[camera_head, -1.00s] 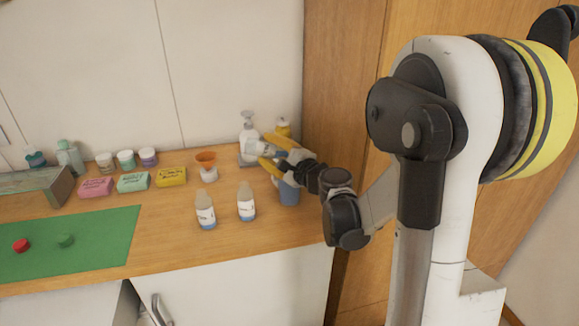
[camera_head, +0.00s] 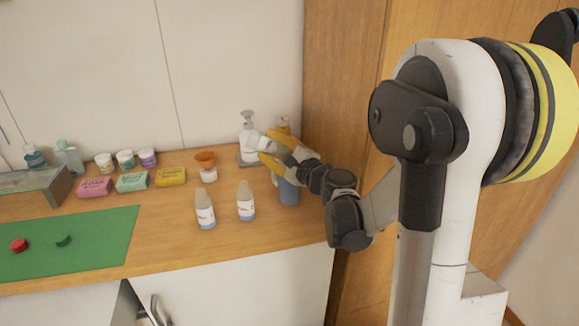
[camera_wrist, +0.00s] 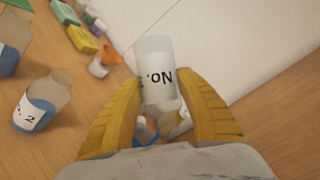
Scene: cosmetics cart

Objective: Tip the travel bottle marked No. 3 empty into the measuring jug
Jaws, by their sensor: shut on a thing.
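My gripper (camera_head: 268,147) is shut on a pale travel bottle (camera_head: 262,146), holding it tilted above the counter. In the wrist view the bottle (camera_wrist: 158,58) lies between both yellow fingers (camera_wrist: 160,105). Its label reads "No." upside down; the digit is mostly hidden by a finger. The blue measuring jug (camera_head: 288,193) stands on the counter below my gripper, partly hidden by it. The bottle's mouth and any flow of liquid cannot be made out.
Two travel bottles (camera_head: 205,212) (camera_head: 246,204) stand left of the jug; one is marked 2 in the wrist view (camera_wrist: 40,105). A pump bottle (camera_head: 249,130) stands behind the held bottle. An orange funnel (camera_head: 206,160), soap boxes and a green mat (camera_head: 95,240) lie further left.

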